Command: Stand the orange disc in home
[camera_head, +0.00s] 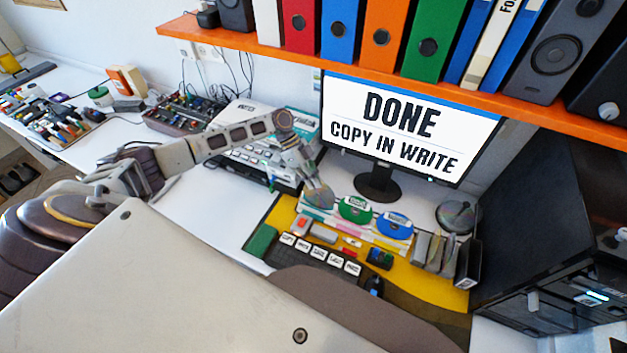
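My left gripper (317,192) reaches in from the left, pointing down at the left end of a low disc rack (338,232). In the rack stand a green disc (355,209) and a blue disc (394,223), both upright with white labels. I cannot make out an orange disc; the place at the left of the green disc is covered by my gripper. Whether the fingers are open or shut on something is not clear. No label reading home can be read. My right gripper is not in view.
A monitor (408,124) reading "DONE COPY IN WRITE" stands behind the rack. A yellow mat (405,272) holds a row of labelled keys (318,254) and grey upright holders (437,250). A black case (535,215) stands at right. An orange shelf (290,52) with binders hangs above.

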